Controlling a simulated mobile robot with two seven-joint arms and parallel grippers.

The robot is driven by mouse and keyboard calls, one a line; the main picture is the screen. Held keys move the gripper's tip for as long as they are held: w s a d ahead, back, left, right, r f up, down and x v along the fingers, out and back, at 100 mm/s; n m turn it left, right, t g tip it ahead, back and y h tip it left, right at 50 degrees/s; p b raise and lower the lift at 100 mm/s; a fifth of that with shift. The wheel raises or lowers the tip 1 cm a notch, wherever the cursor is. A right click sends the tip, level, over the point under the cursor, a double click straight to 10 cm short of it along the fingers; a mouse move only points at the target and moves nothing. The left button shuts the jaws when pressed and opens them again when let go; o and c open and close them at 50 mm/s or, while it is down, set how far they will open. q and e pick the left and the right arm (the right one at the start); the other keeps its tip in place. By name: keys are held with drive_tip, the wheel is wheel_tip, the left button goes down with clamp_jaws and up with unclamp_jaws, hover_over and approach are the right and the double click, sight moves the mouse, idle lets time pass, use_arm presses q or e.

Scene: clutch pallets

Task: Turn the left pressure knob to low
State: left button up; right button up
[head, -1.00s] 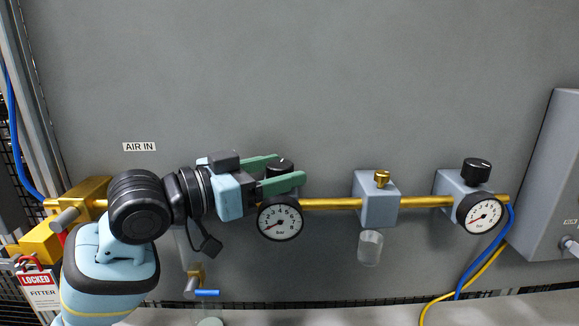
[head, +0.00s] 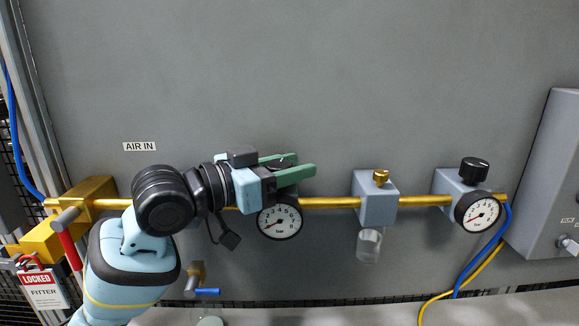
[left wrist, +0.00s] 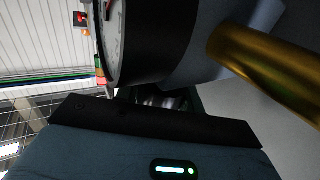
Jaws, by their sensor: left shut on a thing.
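The left pressure knob (head: 284,163) is black and sits on top of the left regulator, largely hidden by my left gripper. My left gripper (head: 304,163) reaches in from the left, with its green fingers on either side of the knob and shut on it. The left pressure gauge (head: 279,221) is just below the fingers, its needle toward the lower left of the dial. In the left wrist view the gauge's dark rim (left wrist: 150,40) is close to the gripper, and the knob is hard to make out. My right gripper is not in view.
The brass pipe (head: 330,203) runs right to a grey block (head: 376,205) with a clear bowl, then to a second regulator with a black knob (head: 475,169) and gauge (head: 478,213). A red "LOCKED" tag (head: 40,287) hangs at lower left. The wall above is clear.

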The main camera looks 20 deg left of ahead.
use_arm(q)
drive_tip(key=shift+n+t+y, duration=0.3)
drive_tip(key=shift+y, duration=0.1)
drive_tip(key=shift+w+a+n+t+y, duration=0.15)
drive_tip(key=shift+n+t+y, duration=1)
drive_tip(key=shift+y, duration=0.55)
drive_tip(key=o, duration=1)
drive_tip(key=shift+a, duration=0.1)
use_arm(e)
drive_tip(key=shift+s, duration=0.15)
